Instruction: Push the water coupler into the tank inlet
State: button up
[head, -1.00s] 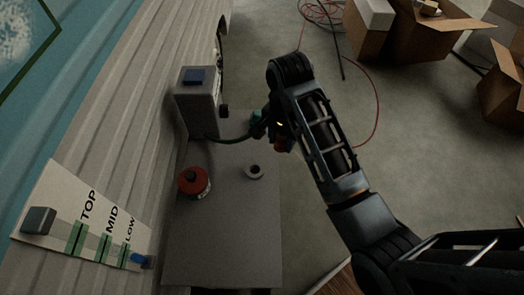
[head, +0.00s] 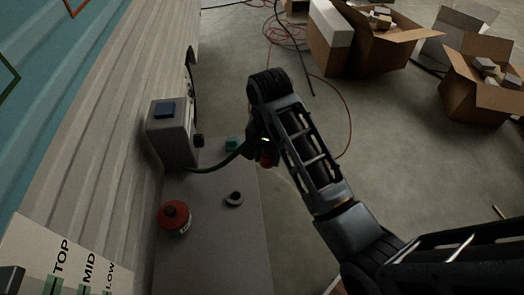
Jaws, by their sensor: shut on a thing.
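My gripper (head: 262,152) is in the head view, above the right edge of the grey table, mostly hidden behind my own arm. It is shut on the water coupler at the end of a dark green hose (head: 218,167); a small red part (head: 268,158) shows just below the jaws. The hose runs left from my gripper to the base of a grey box (head: 171,133) by the camper wall. This box has a blue patch on top and a black knob on its right side. I cannot tell which part is the tank inlet. The coupler's tip is hidden.
On the grey table (head: 215,250) stand a red-topped canister (head: 174,216), a dark ring (head: 234,199) and a small teal block (head: 232,143). A TOP/MID/LOW panel (head: 60,258) is at lower left. Open cardboard boxes (head: 385,45) and a red cable (head: 349,125) lie on the floor.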

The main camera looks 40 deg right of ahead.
jog(key=w+a+f+n, duration=0.1)
jog(key=a+f+n, duration=0.1)
jog(key=a+n, duration=0.1)
jog(key=w+a+f+n, duration=0.1)
jog(key=a+f+n, duration=0.1)
jog(key=a+n, duration=0.1)
jog(key=a+f+n, duration=0.2)
jog(key=a+n, duration=0.1)
jog(key=n, duration=0.2)
jog(key=shift+w+a+f, duration=0.1)
jog(key=shift+w, duration=0.3)
jog(key=shift+a+f+n, duration=0.15)
jog(key=shift+a+n, duration=0.1)
jog(key=shift+n, duration=0.25)
